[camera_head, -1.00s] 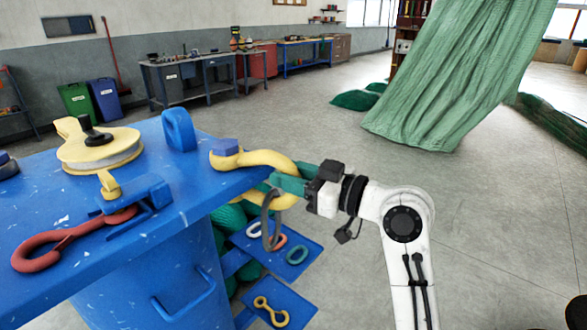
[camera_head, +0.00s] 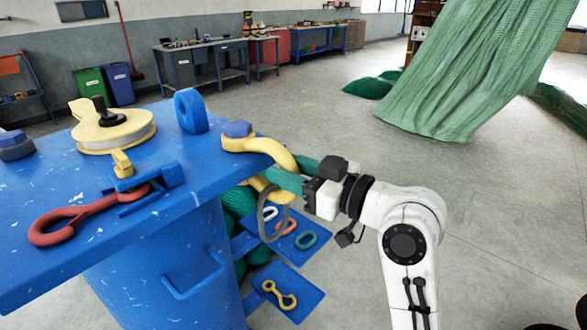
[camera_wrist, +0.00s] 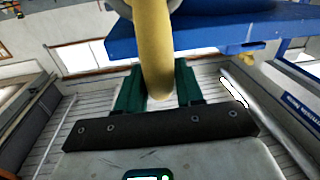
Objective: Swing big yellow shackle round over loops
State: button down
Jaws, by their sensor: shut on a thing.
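The big yellow shackle (camera_head: 268,148) is at the right corner of the blue table (camera_head: 120,215), with a blue bolt head (camera_head: 237,129) on top. Its bow sticks out past the table edge and bends down. My gripper (camera_head: 287,178), with green fingers, is shut on the bow from the right. In the wrist view the yellow bar (camera_wrist: 154,50) runs between the two green fingers (camera_wrist: 158,88). A grey loop (camera_head: 265,222) hangs below the bow by the fingers. Whether it is threaded on the shackle is hard to tell.
A yellow pulley block (camera_head: 112,132), a blue lug (camera_head: 190,110) and a red hook (camera_head: 80,218) are on the table. Blue plates below hold small rings (camera_head: 306,240) and a yellow link (camera_head: 280,294). Green netting (camera_head: 470,75) hangs behind.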

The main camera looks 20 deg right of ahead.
jog(key=shift+s+a, duration=0.1)
jog(key=shift+a, duration=0.45)
jog(key=c, duration=0.8)
grip_release()
jog(key=shift+a, duration=0.15)
jog(key=shift+c, duration=0.2)
jog(key=shift+d, duration=0.25)
jog(key=shift+s+d, duration=0.25)
jog(key=shift+d, duration=0.15)
jog(key=b+v, duration=0.2)
jog(key=v, duration=0.7)
jog(key=shift+s+d, duration=0.15)
jog(key=shift+s, duration=0.2)
